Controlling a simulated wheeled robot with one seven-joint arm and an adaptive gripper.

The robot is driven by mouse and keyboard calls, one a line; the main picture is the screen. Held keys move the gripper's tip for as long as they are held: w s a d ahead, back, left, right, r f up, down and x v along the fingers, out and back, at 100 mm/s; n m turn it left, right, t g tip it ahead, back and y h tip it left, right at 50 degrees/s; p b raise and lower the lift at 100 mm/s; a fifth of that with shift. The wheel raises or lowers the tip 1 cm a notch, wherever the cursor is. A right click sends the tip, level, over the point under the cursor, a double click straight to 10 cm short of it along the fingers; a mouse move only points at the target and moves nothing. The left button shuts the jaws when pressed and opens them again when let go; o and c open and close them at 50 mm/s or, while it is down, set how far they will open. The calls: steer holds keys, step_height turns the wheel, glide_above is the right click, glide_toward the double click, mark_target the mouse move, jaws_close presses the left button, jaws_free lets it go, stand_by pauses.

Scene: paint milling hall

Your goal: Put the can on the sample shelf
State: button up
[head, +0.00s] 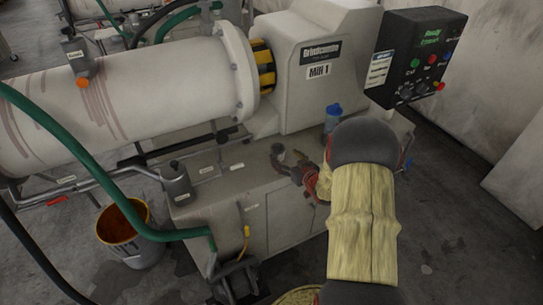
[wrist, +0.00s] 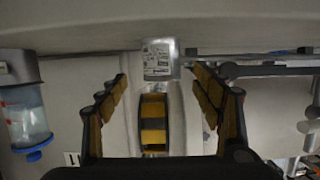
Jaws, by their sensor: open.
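A small grey metal can with a pale label shows in the wrist view (wrist: 160,60), upside down in that picture, between my open fingertips. It also seems to be the small grey cylinder on the machine's base in the head view (head: 278,149). My gripper (head: 289,162) reaches over the base top with its fingers around or just short of the can; I cannot tell which. In the wrist view the jaws (wrist: 160,76) are wide apart, with a visible gap on both sides of the can. I cannot make out which surface is the sample shelf.
A blue-capped bottle (head: 333,118) stands right of the can; it is at left in the wrist view (wrist: 24,115). The white mill (head: 325,65) rises behind. A green hose (head: 75,160) and bucket (head: 124,240) are left.

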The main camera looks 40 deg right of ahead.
mark_target(281, 154)
steer(key=b+x, duration=0.2)
steer(key=x, duration=0.3)
steer(key=shift+w+a, duration=0.1)
steer(key=shift+w, duration=0.15)
steer(key=shift+w+b, duration=0.3)
steer(key=shift+w, duration=0.2)
steer(key=shift+c, duration=0.8)
steer(key=c, duration=1.1)
steer(key=shift+c, duration=0.4)
steer(key=shift+c, duration=0.2)
